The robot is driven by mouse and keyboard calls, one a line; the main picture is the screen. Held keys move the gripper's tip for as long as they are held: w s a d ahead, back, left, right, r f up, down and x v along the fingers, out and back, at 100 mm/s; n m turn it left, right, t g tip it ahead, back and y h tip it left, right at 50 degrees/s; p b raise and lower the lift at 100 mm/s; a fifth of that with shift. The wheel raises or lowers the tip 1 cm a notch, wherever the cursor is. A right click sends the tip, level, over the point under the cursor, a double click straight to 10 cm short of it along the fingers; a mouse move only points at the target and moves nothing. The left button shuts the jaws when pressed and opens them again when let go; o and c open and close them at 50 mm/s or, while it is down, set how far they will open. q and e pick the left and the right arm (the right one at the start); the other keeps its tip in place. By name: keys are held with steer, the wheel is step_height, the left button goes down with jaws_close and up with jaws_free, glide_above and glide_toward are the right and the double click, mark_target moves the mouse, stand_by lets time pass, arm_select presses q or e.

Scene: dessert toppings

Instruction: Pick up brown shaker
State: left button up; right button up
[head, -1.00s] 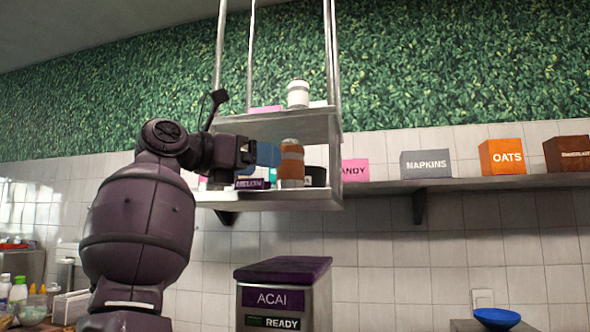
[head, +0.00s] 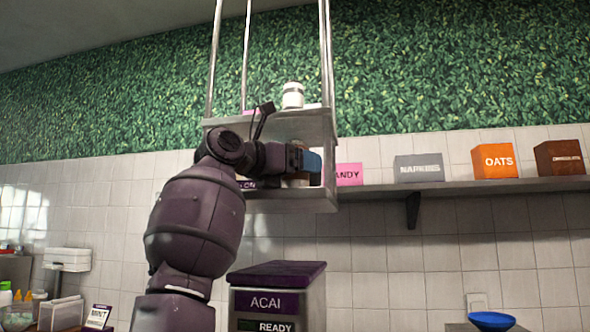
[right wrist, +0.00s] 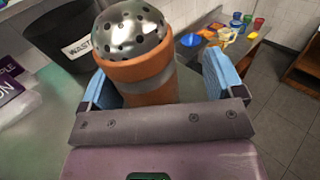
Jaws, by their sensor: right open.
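The brown shaker (right wrist: 138,82) stands upright in the right wrist view, with an orange-brown body, a grey band and a perforated metal dome on top. My right gripper (right wrist: 160,85) is open, with its blue fingers on either side of the shaker's body; I cannot tell whether they touch it. In the head view my right gripper (head: 311,161) is at the hanging shelf's lower level and hides most of the shaker. My left gripper is not in view.
The hanging shelf (head: 295,205) has metal posts and an upper board with a white jar (head: 293,96). An ACAI machine (head: 275,300) stands below. A wall shelf to the right holds labelled boxes (head: 497,162).

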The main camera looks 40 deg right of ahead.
steer(key=shift+a+r, duration=0.1)
steer(key=shift+c, duration=0.4)
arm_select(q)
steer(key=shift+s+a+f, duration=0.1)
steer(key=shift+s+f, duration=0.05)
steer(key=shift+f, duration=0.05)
arm_select(e)
steer(key=c, duration=1)
arm_select(q)
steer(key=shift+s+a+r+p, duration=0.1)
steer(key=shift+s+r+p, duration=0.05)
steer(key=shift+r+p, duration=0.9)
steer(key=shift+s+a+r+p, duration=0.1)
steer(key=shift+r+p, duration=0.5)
steer(key=shift+p, duration=0.75)
arm_select(e)
steer(key=shift+s+r, duration=0.1)
steer(key=shift+r, duration=9.85)
